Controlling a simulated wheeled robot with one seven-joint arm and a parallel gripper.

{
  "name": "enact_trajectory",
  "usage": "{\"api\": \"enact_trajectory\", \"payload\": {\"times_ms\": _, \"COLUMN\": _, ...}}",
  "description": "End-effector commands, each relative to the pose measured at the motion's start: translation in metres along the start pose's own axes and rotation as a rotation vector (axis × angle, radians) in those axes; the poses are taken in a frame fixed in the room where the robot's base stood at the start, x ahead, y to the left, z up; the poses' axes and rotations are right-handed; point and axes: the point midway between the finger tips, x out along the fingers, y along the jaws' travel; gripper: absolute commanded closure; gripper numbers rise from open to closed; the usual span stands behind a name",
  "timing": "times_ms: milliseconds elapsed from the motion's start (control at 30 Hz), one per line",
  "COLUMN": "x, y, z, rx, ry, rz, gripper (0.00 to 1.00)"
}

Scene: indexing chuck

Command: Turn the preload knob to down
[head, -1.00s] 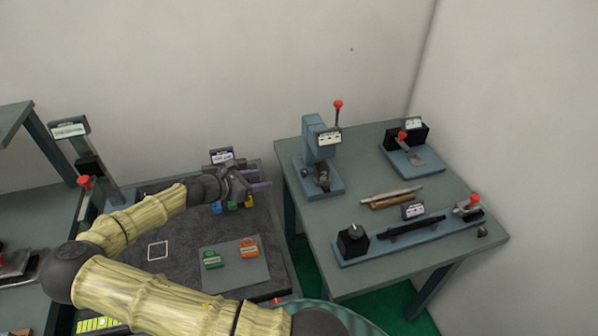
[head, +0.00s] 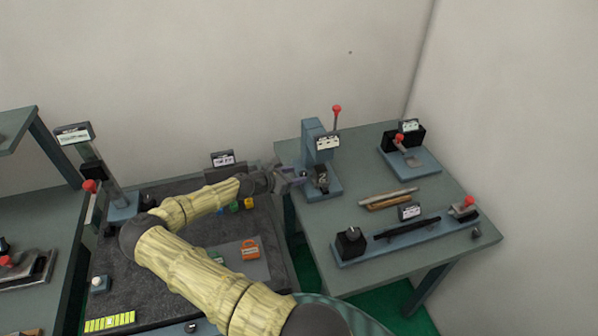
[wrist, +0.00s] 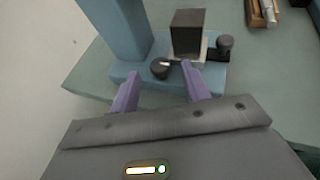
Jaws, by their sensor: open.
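A small round black knob (wrist: 160,69) with a white pointer line sits on the blue base of the column fixture (head: 318,145). In the wrist view the pointer line runs toward the right. No label here is readable, so I cannot confirm that it is the preload knob. My gripper (wrist: 162,72) is open, with its purple fingers pointing at the base and the knob in the gap between them. I cannot tell whether they touch it. In the head view my gripper (head: 297,178) is at the fixture's left side.
A dark block (wrist: 187,33) and a second black knob (wrist: 225,43) are right of the pointer knob. A red-tipped lever (head: 336,110) rises from the fixture. Another fixture with a black knob block (head: 350,242) lies in front on the same table (head: 370,275). Metal and wooden bars lie between.

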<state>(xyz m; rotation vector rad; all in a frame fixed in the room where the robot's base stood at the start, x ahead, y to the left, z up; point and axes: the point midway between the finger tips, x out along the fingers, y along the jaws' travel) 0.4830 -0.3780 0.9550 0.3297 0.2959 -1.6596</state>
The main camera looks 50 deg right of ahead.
Motion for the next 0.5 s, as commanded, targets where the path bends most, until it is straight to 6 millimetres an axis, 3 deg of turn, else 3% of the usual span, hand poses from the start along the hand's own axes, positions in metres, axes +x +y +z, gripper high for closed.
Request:
{"api": "enact_trajectory", "payload": {"times_ms": 200, "x": 0.024, "y": 0.001, "z": 0.001, "rx": 0.000, "ry": -0.001, "rz": 0.001, "gripper": 0.53}}
{"api": "enact_trajectory", "payload": {"times_ms": 500, "x": 0.026, "y": 0.001, "z": 0.000, "rx": 0.000, "ry": 0.000, "rz": 0.002, "gripper": 0.53}}
